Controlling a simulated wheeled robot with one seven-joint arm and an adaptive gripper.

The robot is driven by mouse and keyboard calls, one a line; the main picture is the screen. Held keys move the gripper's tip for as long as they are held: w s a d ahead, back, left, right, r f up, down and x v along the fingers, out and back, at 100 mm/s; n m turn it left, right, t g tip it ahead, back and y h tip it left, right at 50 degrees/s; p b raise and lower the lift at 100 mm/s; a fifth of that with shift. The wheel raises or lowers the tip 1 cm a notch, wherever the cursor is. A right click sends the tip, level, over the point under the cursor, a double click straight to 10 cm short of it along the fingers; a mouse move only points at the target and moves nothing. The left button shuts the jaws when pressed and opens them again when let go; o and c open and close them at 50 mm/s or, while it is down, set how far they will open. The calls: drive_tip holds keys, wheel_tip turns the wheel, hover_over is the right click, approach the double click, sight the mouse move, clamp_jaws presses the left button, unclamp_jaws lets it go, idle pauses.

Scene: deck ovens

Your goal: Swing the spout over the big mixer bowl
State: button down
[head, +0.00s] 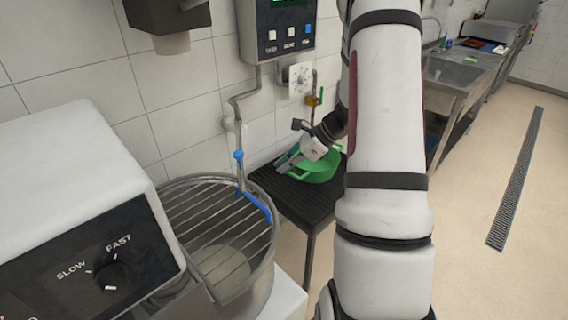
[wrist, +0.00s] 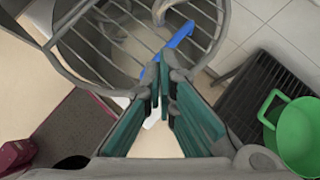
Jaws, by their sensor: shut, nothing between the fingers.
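The spout (head: 256,206) is a blue arm at the lower end of a grey pipe with a blue collar. In the head view it crosses the right rim of the big mixer bowl (head: 262,270); its height above the rim is unclear. In the wrist view the blue spout (wrist: 177,43) slants across the edge of the bowl's wire guard (wrist: 108,28). My gripper (head: 281,164) is to the right of the spout, apart from it in the head view. Its fingers (wrist: 163,88) are shut and empty, and in the wrist view their tips appear just below the blue spout.
A green pot (head: 318,168) stands on a black ribbed stand (head: 272,184) behind my gripper, right of the bowl. The mixer head (head: 70,170) is at left. A control box (head: 283,28) hangs on the tiled wall above. A sink bench (head: 462,75) and open floor lie at right.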

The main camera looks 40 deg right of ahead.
drive_tip(key=w+a+f+p, duration=0.1)
drive_tip(key=w+a+f, duration=0.4)
drive_tip(key=w, duration=0.1)
drive_tip(key=shift+w+a+f+p, duration=0.2)
drive_tip(key=shift+w+a+p, duration=0.05)
drive_tip(key=shift+a+p, duration=0.15)
drive_tip(key=w+a+b, duration=0.2)
drive_tip(key=w+a, duration=0.4)
drive_tip(key=a, duration=0.3)
drive_tip(key=shift+b, duration=0.4)
drive_tip(key=shift+w, duration=0.1)
